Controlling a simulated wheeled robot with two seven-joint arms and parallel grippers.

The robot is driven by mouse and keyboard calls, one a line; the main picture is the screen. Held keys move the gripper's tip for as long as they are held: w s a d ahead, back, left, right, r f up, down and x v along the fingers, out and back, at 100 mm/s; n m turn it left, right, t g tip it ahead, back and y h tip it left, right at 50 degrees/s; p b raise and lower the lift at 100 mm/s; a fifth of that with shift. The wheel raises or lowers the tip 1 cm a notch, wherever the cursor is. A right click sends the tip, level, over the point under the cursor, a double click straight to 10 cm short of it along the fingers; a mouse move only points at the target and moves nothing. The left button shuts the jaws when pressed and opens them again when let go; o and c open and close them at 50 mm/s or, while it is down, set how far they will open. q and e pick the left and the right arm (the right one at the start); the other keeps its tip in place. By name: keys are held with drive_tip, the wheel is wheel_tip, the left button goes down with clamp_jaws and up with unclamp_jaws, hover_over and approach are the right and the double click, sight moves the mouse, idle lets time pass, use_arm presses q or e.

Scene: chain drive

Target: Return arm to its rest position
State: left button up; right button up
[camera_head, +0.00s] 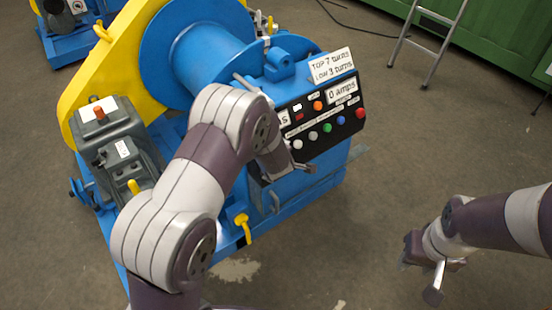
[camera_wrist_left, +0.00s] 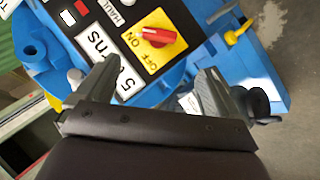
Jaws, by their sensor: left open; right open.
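A blue and yellow winch machine (camera_head: 198,52) fills the upper left of the head view. My left arm reaches across it to its black control panel (camera_head: 345,118). My left gripper (camera_head: 290,172) is at the panel's lower left edge, partly hidden by my own arm. In the left wrist view the left gripper (camera_wrist_left: 155,88) is open, with nothing between its fingers. Beyond the fingers is a red rotary switch (camera_wrist_left: 160,38) on a yellow ON/OFF plate; it appears apart from them. My right gripper (camera_head: 420,270) is open and empty over the floor at the lower right.
White signs (camera_head: 331,65) stand on top of the panel, with coloured buttons below. A grey gearbox (camera_head: 115,145) sits at the machine's left. A yellow handle (camera_head: 242,226) sticks out low at the front. A ladder (camera_head: 440,45) stands behind. Bare floor (camera_head: 400,160) lies right of the machine.

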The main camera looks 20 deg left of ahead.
use_arm(q)
drive_tip(key=s+d+m+g+h+p, duration=0.1)
drive_tip(key=s+d+m+g+h, duration=0.25)
drive_tip(key=s+m, duration=0.6)
drive_tip(key=s+a+r+m+g+p, duration=0.1)
drive_tip(key=s+a+r+m+p, duration=0.1)
drive_tip(key=s+r, duration=0.6)
drive_tip(key=s+a+r+m+g+y+p, duration=0.1)
drive_tip(key=s+a+r+m+g+p, duration=0.1)
drive_tip(key=s+r+m, duration=0.3)
drive_tip(key=s+r+p, duration=0.1)
drive_tip(key=s+r, duration=0.2)
drive_tip(key=shift+s+a, duration=0.3)
drive_tip(key=shift+s, duration=0.05)
drive_tip(key=shift+s, duration=0.1)
